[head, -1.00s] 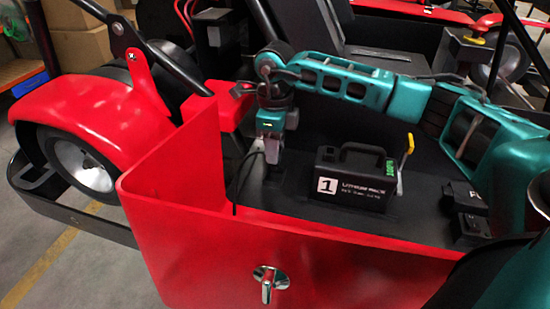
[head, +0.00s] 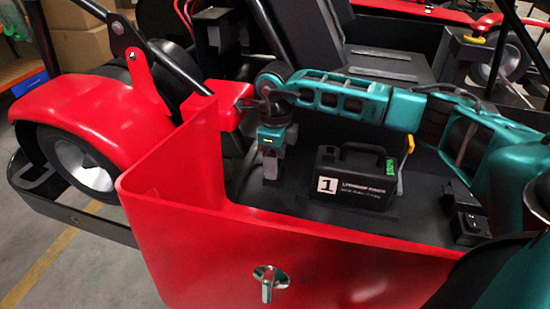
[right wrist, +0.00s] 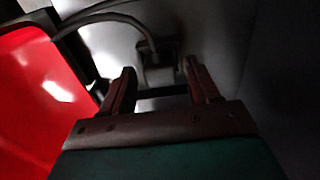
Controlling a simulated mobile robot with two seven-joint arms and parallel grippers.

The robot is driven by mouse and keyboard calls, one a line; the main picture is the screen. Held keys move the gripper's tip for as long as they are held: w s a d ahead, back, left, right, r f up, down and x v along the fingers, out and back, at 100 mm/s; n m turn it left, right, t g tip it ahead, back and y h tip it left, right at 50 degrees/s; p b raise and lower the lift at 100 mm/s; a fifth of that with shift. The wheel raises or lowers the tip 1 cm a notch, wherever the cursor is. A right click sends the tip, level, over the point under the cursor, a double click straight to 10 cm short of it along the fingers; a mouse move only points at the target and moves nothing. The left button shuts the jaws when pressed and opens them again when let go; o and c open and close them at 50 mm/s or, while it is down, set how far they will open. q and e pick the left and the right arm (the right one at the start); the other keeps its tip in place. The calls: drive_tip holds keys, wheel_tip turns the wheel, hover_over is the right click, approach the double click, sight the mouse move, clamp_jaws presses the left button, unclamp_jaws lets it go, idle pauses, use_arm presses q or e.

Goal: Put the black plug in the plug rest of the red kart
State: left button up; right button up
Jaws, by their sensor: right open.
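The red kart's front panel (head: 330,265) and dark floor tray fill the middle of the head view. My right gripper (head: 270,177) hangs inside it, pointing down, left of the black battery pack. In the right wrist view my right gripper (right wrist: 160,82) is open, with its fingers apart. A dark plug-like piece (right wrist: 158,68) with a cable (right wrist: 110,12) arching from it lies just beyond and between the fingertips; contact cannot be told. In the head view this piece is hidden by the gripper. I cannot make out the plug rest for certain. My left gripper is not in view.
The battery pack (head: 352,180) marked 1 stands close right of my right gripper, with a yellow-topped lever (head: 409,152) behind it. A black switch box (head: 467,222) sits further right. The red side wall (head: 180,150) rises to the left. A seat (head: 388,64) is behind.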

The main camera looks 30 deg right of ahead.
wheel_tip(320, 180, up, 12)
idle(0.6)
drive_tip(key=shift+r, duration=0.15)
